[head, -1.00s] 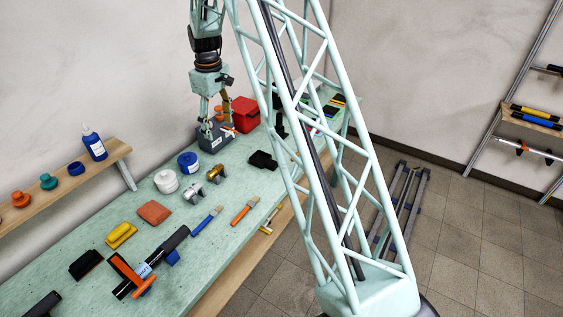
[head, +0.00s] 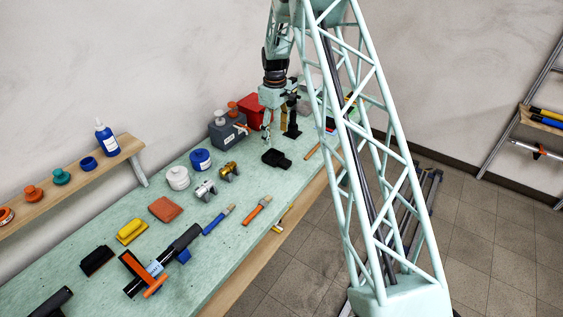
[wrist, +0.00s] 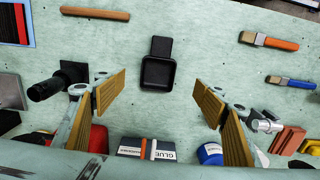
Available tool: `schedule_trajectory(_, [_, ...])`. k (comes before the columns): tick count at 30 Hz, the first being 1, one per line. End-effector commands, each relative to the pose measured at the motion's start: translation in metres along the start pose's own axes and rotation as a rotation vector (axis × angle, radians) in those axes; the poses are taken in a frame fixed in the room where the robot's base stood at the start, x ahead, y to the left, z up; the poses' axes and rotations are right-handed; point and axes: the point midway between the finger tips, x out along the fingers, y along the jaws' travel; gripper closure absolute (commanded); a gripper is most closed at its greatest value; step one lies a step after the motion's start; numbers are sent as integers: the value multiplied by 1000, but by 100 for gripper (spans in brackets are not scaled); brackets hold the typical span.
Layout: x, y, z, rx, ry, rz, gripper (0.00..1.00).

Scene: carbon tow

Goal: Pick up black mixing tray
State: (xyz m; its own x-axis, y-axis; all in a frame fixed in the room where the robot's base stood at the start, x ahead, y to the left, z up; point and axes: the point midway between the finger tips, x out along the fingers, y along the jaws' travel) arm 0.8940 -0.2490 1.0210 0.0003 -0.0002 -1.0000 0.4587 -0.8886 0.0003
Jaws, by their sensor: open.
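The black mixing tray (head: 276,157) is a small dark square dish with a short tab, lying flat on the green bench. In the wrist view the tray (wrist: 158,72) is near the top centre, with its tab pointing up, away from the gripper. My gripper (wrist: 165,95) is open and empty, its two tan-padded fingers spread wide on either side below the tray. In the head view my gripper (head: 279,126) hangs above the bench just behind the tray, apart from it. The far finger is partly hidden there.
A grey glue box (head: 226,130) and a red container (head: 256,108) stand at the bench's back. A black upright tool (wrist: 55,82) stands close left of the gripper. Bench around the tray is bare.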

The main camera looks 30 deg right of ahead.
Motion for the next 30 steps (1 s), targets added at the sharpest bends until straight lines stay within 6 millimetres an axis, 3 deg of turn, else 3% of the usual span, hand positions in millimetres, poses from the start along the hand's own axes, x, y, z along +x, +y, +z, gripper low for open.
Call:
schedule_trajectory(11, [9, 0, 0, 0, -1, -1, 36])
schedule_trajectory(30, [78, 0, 1, 0, -1, -1, 36])
